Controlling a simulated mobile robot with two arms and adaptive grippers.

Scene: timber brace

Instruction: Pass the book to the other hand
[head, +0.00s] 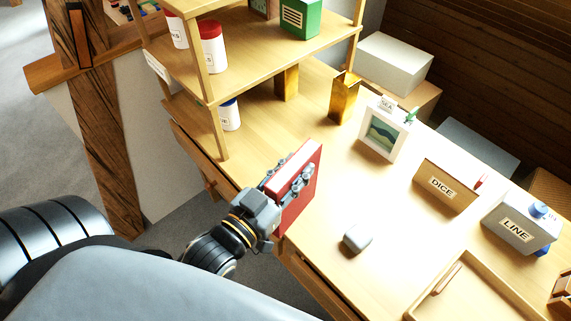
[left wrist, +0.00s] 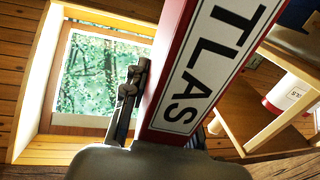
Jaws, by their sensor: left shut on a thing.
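A red book (head: 303,187) stands at the near edge of the wooden table in the head view, held upright by my left gripper (head: 288,182). The gripper's fingers are shut on it. In the left wrist view the book (left wrist: 212,70) fills the middle, its spine showing a white label that reads "TLAS", with the rest cut off. One finger (left wrist: 127,100) shows along the book's left side; the other is mostly hidden behind the book. My right gripper is in neither view.
A wooden shelf (head: 225,75) with jars stands at the table's back left. A tray (head: 470,290) lies at the near right. The table's middle is clear.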

